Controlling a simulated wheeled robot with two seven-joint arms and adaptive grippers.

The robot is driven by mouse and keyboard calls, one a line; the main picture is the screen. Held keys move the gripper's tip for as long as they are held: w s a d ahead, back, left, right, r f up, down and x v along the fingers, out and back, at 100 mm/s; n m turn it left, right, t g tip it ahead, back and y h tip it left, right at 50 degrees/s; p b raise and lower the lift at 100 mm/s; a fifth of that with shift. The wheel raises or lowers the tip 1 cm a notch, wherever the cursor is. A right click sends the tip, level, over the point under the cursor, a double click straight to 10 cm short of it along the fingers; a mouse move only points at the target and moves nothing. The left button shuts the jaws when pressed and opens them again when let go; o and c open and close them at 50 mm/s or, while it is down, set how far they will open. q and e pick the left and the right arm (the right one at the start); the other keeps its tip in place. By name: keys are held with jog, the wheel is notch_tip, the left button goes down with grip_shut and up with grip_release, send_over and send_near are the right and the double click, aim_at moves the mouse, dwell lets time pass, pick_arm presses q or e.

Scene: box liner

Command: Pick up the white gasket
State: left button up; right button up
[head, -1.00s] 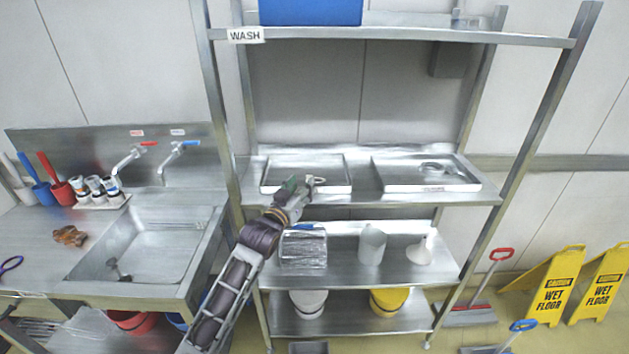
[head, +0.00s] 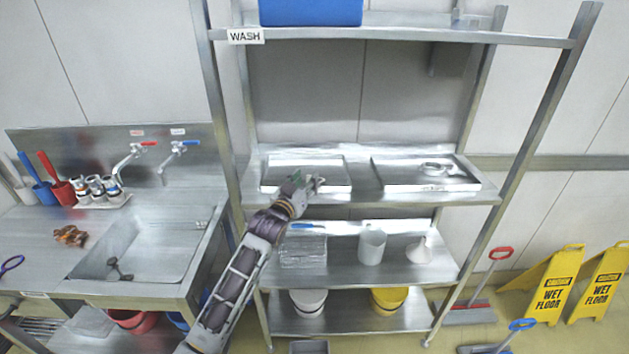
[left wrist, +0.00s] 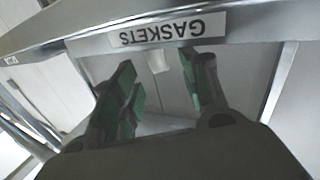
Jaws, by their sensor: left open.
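My left gripper (head: 312,183) is over the front part of the left tray (head: 284,162) on the middle shelf. In the left wrist view its green-padded fingers (left wrist: 163,85) are spread apart. An upside-down label reading GASKETS (left wrist: 167,29) shows beyond them. A small pale patch (left wrist: 158,61) lies between the fingers, but I cannot tell whether it is the white gasket. No white gasket is clear in the left tray in the head view, where the gripper covers part of it. A grey ring-like item (head: 434,168) lies in the right tray (head: 400,180).
The shelf rack's posts (head: 545,120) stand either side of the trays. A white pitcher (head: 371,246), a funnel (head: 420,250) and a clear box (head: 303,250) sit on the shelf below. A sink (head: 140,250) is at left.

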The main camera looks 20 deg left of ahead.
aim_at(309, 176)
pick_arm(q)
jog(key=shift+w+d, duration=0.2)
jog(key=shift+w, duration=1.4)
jog(key=c, duration=0.9)
jog(key=shift+r, duration=0.2)
jog(key=shift+r, duration=4.85)
